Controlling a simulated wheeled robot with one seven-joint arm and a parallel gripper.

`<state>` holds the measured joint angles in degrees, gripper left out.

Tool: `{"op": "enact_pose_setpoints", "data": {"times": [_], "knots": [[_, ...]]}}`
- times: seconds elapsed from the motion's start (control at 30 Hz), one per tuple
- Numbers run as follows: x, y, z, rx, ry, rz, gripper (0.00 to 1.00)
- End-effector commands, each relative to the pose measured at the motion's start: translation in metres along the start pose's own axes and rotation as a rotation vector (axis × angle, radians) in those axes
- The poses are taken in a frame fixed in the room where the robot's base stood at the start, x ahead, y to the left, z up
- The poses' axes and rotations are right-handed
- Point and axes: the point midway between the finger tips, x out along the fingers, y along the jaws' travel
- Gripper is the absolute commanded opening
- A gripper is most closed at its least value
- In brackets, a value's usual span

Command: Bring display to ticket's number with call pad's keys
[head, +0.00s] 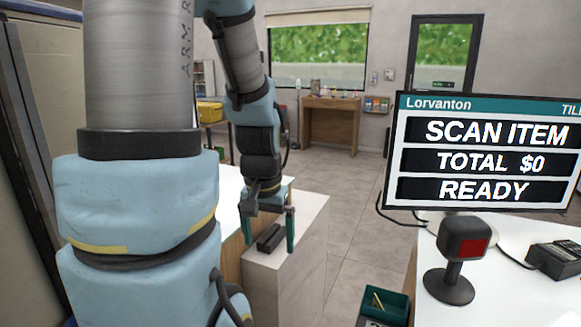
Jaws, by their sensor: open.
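My gripper (269,230) is open, with its two green-tipped fingers pointing down over a pale counter. A small dark block (268,242) shows between the fingers on the counter top. I cannot tell whether it is the call pad, and no keys can be made out on it. The gripper does not visibly hold it. A till screen (488,153) at right reads "SCAN ITEM", "TOTAL $0" and "READY". No number ticket and no call-number display can be made out in the head view.
A scanner with a red window (464,252) stands on the white counter (425,240) at right, beside a dark keyed device (555,260). A green tray (384,302) is at bottom centre-right. A wooden table (330,104) stands by the far window. The floor between is clear.

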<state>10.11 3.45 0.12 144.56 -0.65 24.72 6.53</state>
Motion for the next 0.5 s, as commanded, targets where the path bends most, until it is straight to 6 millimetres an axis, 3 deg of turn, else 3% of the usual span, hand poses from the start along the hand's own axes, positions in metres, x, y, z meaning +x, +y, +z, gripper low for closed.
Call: {"op": "enact_pose_setpoints", "data": {"times": [0.13, 0.4, 0.5], "knots": [[-0.004, -0.017, 0.013, -0.157, 0.011, -0.011, 1.00], [-0.005, -0.019, 0.015, -0.181, 0.012, -0.012, 1.00], [-0.005, -0.019, 0.015, -0.180, 0.012, -0.012, 0.89]]}}
